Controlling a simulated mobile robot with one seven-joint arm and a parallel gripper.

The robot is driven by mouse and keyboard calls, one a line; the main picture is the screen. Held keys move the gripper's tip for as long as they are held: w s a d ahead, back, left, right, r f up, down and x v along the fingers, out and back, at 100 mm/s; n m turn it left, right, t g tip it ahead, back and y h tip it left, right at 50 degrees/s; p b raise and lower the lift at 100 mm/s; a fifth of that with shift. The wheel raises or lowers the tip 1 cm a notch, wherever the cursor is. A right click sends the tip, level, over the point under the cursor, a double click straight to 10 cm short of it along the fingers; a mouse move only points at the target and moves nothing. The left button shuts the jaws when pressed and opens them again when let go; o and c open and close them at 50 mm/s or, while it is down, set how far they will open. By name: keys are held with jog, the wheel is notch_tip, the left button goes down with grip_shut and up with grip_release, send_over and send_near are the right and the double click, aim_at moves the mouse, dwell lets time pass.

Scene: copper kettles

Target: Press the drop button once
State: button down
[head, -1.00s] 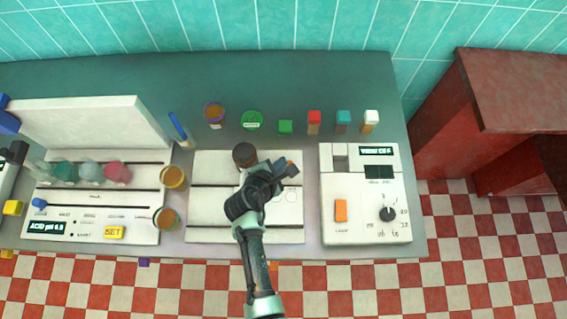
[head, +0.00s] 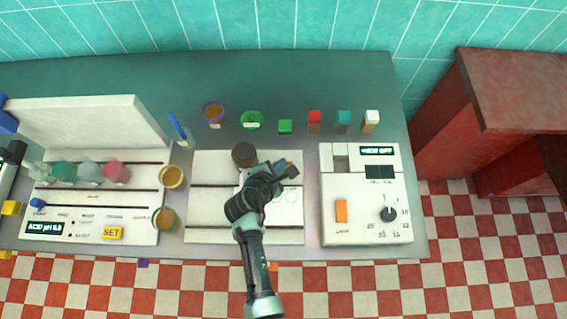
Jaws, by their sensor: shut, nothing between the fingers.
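My gripper (head: 288,170) is over the upper right part of the white middle panel (head: 212,222), with its fingers shut and empty. It and my arm cover much of that panel's centre. A small orange-red spot (head: 290,165) shows at the gripper's tip; I cannot tell what it is. Pale round outlines (head: 291,196) lie just below the gripper. No button that I can read as the drop button shows in the head view; it may be hidden under my gripper. A dark brown round jar (head: 244,155) stands at the panel's top edge, left of the gripper.
A white unit (head: 333,180) to the right has an orange switch (head: 341,211), a dark knob (head: 388,214) and a display. The left unit (head: 60,212) has a yellow SET button (head: 113,233) and several flasks. Small jars and colour-topped blocks line the back. The counter behind them is free.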

jog(key=shift+r, duration=0.1)
jog(key=shift+r+p, duration=0.75)
jog(key=shift+p, duration=0.2)
notch_tip(320, 180, up, 5)
jog(key=p, duration=0.5)
jog(key=shift+r, duration=0.1)
dwell(0.4)
